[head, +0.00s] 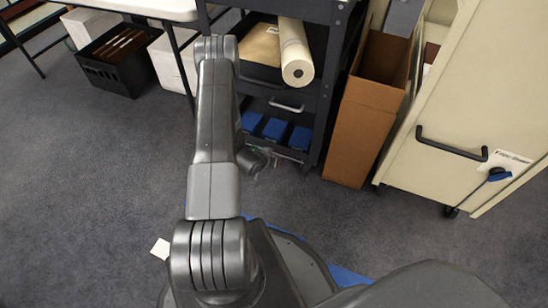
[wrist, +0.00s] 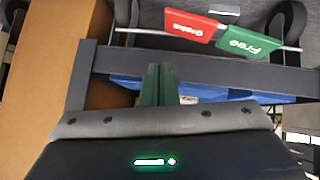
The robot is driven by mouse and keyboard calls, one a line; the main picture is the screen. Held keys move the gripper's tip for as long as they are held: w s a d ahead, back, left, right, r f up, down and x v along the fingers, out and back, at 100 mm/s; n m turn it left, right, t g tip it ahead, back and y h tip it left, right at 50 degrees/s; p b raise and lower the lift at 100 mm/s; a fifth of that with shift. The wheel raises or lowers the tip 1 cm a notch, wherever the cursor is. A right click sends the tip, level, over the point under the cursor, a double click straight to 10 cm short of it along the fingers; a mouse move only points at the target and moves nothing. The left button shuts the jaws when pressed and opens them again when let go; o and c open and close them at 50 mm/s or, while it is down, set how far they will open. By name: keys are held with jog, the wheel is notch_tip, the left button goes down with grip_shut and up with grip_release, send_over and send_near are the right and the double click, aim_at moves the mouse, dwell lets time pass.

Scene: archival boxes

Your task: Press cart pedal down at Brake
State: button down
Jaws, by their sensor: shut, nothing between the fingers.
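The cart pedal shows in the wrist view as a red plate (wrist: 190,26), whose lettering seems to read Brake, beside a green plate (wrist: 248,40) marked Free. Both sit on a thin metal bar under the dark cart (head: 318,110). The lettering is tilted and upside down. My gripper (wrist: 159,70) is shut and empty. Its fingertips are below and left of the red plate in the wrist view, apart from it in the picture. In the head view the pedal cannot be made out, and my arm covers part of the cart.
A tall cardboard box (head: 352,135) stands right of the cart; it also fills the left of the wrist view (wrist: 55,70). Blue boxes (head: 274,129) lie on the cart's low shelf. A cream cabinet (head: 440,130) is at right. Grey carpet (head: 90,200) is clear at left.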

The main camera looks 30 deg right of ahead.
jog(key=s+a+r+p, duration=0.1)
jog(key=s+a+r, duration=0.2)
jog(key=r, duration=0.1)
jog(key=shift+s+r, duration=0.35)
jog(key=w+d+f, duration=0.1)
jog(key=w+f, duration=0.1)
jog(key=w+d+f+b, duration=0.1)
jog(key=w+f, duration=0.1)
jog(key=f, duration=0.1)
jog(key=w+d+f+b, duration=0.1)
jog(key=w+d+f, duration=0.1)
jog(key=f, duration=0.1)
jog(key=shift+w, duration=0.15)
jog(key=r+p, duration=0.1)
jog(key=w+a+p, duration=0.1)
jog(key=p, duration=0.1)
jog(key=shift+w+a+r, duration=0.2)
jog(key=shift+w+r, duration=0.1)
jog(key=shift+r, duration=0.05)
jog(key=shift+s+a+r+p, duration=0.1)
jog(key=shift+a+r+p, duration=0.2)
jog(key=shift+r, duration=0.35)
jog(key=shift+s+a+r+p, duration=0.1)
jog(key=shift+a+r, duration=0.25)
jog(key=shift+r, duration=0.25)
